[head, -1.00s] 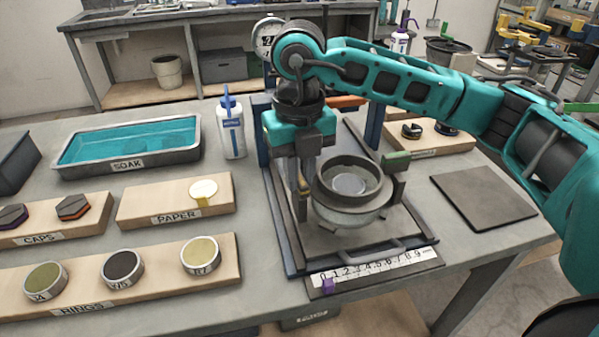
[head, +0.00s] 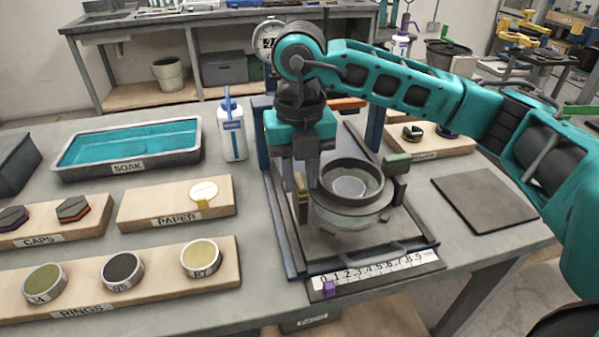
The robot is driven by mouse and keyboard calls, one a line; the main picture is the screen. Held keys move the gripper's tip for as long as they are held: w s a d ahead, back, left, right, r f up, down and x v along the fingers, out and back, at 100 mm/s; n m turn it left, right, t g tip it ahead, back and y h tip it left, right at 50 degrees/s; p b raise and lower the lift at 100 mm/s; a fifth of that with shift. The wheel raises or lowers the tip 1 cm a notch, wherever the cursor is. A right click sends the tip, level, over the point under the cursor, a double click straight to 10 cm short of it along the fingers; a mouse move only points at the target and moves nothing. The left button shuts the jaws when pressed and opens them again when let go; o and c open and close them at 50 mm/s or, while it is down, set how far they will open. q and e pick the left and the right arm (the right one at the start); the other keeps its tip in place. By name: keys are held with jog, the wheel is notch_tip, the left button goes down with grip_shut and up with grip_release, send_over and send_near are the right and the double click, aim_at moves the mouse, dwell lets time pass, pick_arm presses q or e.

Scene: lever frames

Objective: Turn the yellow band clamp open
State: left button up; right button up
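A round grey vessel with a dark ring-shaped collar (head: 352,187) stands in the dark frame at the middle of the table. A small yellowish piece (head: 298,183) shows at the left side of the vessel, by my fingers; it may be the yellow band clamp's lever, but it is too small to be sure. My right gripper (head: 306,185) points down at the vessel's left side, right by that piece. Its fingers overlap the piece and the vessel's edge, so I cannot tell whether they grip it. My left gripper is not in view.
A white bottle (head: 232,130), the soak tray (head: 128,148) and boards of caps, paper and rings lie left. A dark mat (head: 484,197) lies right.

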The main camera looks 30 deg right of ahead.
jog(key=shift+o, duration=1)
jog(key=shift+f, duration=0.1)
